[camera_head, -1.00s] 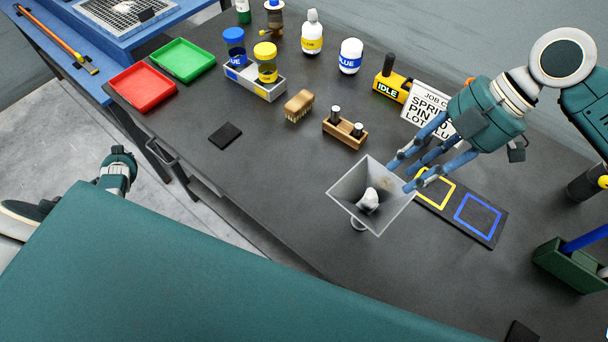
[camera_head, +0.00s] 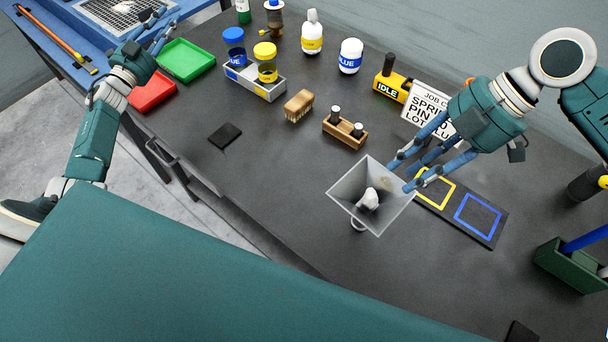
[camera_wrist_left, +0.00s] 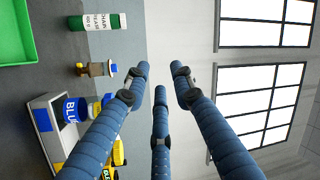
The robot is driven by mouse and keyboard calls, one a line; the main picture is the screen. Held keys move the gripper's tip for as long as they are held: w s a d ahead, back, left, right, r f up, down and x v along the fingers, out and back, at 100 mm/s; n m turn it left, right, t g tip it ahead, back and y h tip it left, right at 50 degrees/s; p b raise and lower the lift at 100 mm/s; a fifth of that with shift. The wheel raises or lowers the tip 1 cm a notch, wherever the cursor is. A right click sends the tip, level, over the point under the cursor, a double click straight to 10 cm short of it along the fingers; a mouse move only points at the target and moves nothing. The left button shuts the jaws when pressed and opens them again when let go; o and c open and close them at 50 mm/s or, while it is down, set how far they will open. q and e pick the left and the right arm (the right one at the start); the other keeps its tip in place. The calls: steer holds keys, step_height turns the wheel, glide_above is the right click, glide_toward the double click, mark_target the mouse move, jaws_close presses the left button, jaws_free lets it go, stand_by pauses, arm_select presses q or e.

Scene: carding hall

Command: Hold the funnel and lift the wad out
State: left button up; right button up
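The grey square funnel (camera_head: 345,192) stands on the dark bench, its wide mouth facing up. A whitish wad (camera_head: 370,199) lies inside it, low in the mouth. My right gripper (camera_head: 401,177) is at the funnel's upper right rim, its blue fingers overlapping the edge; whether they grip the wall cannot be told. My left gripper (camera_head: 150,28) is far from the funnel, raised at the upper left by the green tray. Its fingers also show in the left wrist view (camera_wrist_left: 160,80), spread open with nothing between them.
The green tray (camera_head: 187,60) and red tray (camera_head: 153,92) lie at the bench's left end. A brush (camera_head: 299,106), a wooden holder (camera_head: 345,132) and a job card (camera_head: 428,108) stand behind the funnel. A mat with yellow and blue squares (camera_head: 478,219) is right of it. Bench left of the funnel is mostly clear.

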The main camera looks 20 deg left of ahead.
arm_select(q)
steer(key=s+d+m+g+h, duration=0.2)
steer(key=d+m+g+h, duration=0.4)
steer(key=d, duration=0.9)
steer(key=s+d+m+g+h, duration=0.3)
steer(key=d+h, duration=0.5)
steer(key=d, duration=0.7)
steer(key=s+d+f+m+g, duration=0.2)
steer(key=s+d+g, duration=0.2)
steer(key=s+d, duration=0.2)
steer(key=s+d+f+m+g, duration=0.2)
steer(key=s+d+f+g, duration=0.1)
steer(key=s+d+g, duration=0.2)
steer(key=s+d+f+m+g, duration=0.2)
steer(key=s+d+m+g, duration=0.1)
steer(key=s+d, duration=0.5)
steer(key=shift+s+d+f+g, duration=0.15)
steer(key=shift+s+g, duration=0.1)
steer(key=shift+s, duration=0.35)
steer(key=shift+s+d+f+g, duration=0.1)
steer(key=shift+s+g, duration=0.1)
steer(key=shift+s, duration=0.35)
steer(key=shift+s+d+f+g, duration=0.15)
steer(key=shift+s+g, duration=0.1)
steer(key=shift+s, duration=0.35)
glide_toward(373, 225)
steer(key=x, duration=0.4)
steer(key=shift+d+f, duration=0.3)
steer(key=shift+d, duration=0.05)
jaws_close()
